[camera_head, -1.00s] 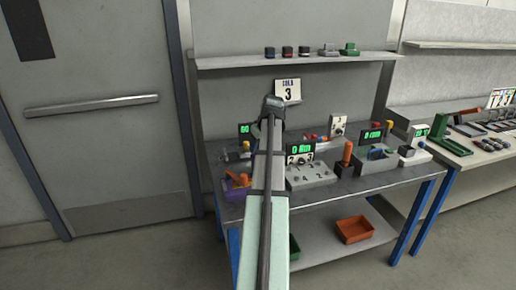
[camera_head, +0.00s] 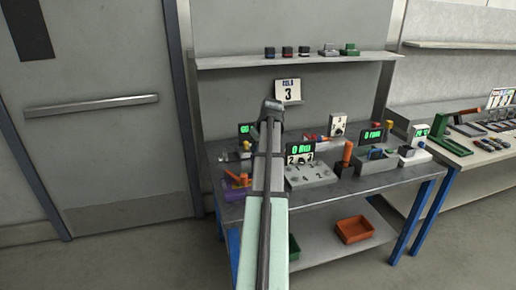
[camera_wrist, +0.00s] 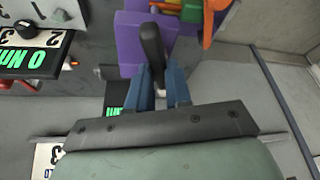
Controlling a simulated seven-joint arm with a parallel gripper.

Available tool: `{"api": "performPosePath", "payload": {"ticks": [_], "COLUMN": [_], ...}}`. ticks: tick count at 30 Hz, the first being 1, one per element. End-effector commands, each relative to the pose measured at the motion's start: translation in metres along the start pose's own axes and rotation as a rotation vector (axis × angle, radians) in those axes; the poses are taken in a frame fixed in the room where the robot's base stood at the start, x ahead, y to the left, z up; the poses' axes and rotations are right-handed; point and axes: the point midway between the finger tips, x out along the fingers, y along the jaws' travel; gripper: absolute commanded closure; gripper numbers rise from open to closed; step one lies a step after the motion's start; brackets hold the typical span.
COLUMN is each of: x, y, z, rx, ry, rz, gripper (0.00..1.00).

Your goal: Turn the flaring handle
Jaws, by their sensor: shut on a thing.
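A black handle (camera_wrist: 151,45) stands out from a purple block (camera_wrist: 130,32) in the wrist view. My gripper (camera_wrist: 158,72) has its blue fingers closed around the lower part of the handle. An orange part (camera_wrist: 209,20) is beside the handle, at the purple block's right. In the head view the purple block (camera_head: 233,194) sits at the left front of the bench, with the orange part (camera_head: 238,179) on top. My arm hides the gripper and the black handle there.
A grey panel (camera_head: 312,177) with a green display (camera_head: 300,149) stands right of the purple block. An upright orange handle (camera_head: 347,153) and several other fixtures fill the bench (camera_head: 340,194). A shelf (camera_head: 230,61) hangs above, with a number card (camera_head: 288,90) below it.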

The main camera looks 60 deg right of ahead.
Motion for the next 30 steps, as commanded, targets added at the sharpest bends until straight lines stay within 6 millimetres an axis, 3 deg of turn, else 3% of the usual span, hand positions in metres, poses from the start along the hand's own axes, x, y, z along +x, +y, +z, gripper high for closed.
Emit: {"api": "performPosePath", "payload": {"ticks": [14, 30], "x": [0.0, 0.0006], "y": [-0.0009, -0.0041], "z": [0.0003, -0.0013], "rx": [0.061, 0.475], "ry": [-0.001, -0.001], "rz": [0.025, 0.197], "gripper": [1.0, 1.0]}}
